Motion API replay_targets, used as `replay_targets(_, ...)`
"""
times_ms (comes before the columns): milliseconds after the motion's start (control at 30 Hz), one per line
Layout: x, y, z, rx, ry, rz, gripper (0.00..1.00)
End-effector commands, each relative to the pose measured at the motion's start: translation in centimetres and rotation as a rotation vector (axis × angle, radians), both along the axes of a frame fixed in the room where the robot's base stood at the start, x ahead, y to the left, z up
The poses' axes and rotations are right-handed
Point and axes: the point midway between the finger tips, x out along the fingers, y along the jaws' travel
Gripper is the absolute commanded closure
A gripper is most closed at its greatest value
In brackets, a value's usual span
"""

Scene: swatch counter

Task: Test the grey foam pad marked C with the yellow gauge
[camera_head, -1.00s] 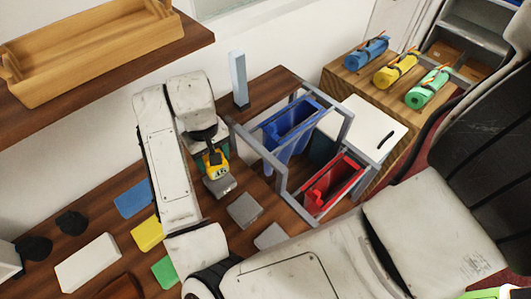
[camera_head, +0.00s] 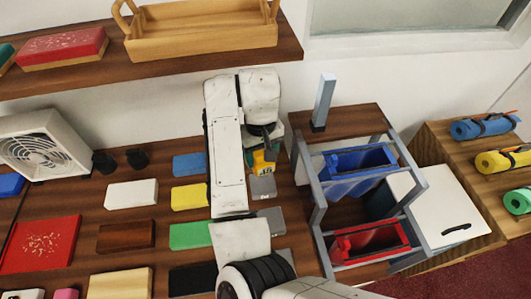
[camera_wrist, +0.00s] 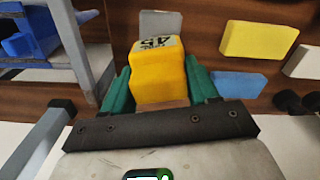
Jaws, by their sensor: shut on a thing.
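My gripper (camera_wrist: 160,92) is shut on the yellow gauge (camera_wrist: 160,78), with a teal finger on each side. A pale patch on the gauge seems to read 45. In the head view the gauge (camera_head: 263,164) hangs beneath my wrist, at the far grey pad (camera_head: 263,188). I cannot tell whether it touches that pad. A second grey pad (camera_head: 271,219) lies nearer on the counter, and a third (camera_head: 279,257) is partly hidden by my arm. A grey pad (camera_wrist: 160,22) also shows beyond the gauge in the wrist view. No letter on the pads is readable.
A grey-framed rack with a blue bin (camera_head: 355,172) and a red bin (camera_head: 370,243) stands close right of the pads. Blue (camera_head: 188,164), yellow (camera_head: 189,196) and green (camera_head: 190,235) swatches lie left. A shelf (camera_head: 90,72) overhangs the back.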

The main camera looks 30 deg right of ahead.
Motion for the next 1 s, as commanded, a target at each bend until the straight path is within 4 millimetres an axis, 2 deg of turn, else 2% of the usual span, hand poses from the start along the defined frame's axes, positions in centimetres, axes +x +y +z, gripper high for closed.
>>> replay_targets(367,0.0,-0.1,-0.9,-0.001,0.001,-0.001,0.65)
replay_targets(800,-0.1,-0.1,-5.0,-0.001,0.001,-0.001,0.65)
replay_targets(1000,-0.1,-0.1,-6.0,-0.001,0.001,-0.001,0.65)
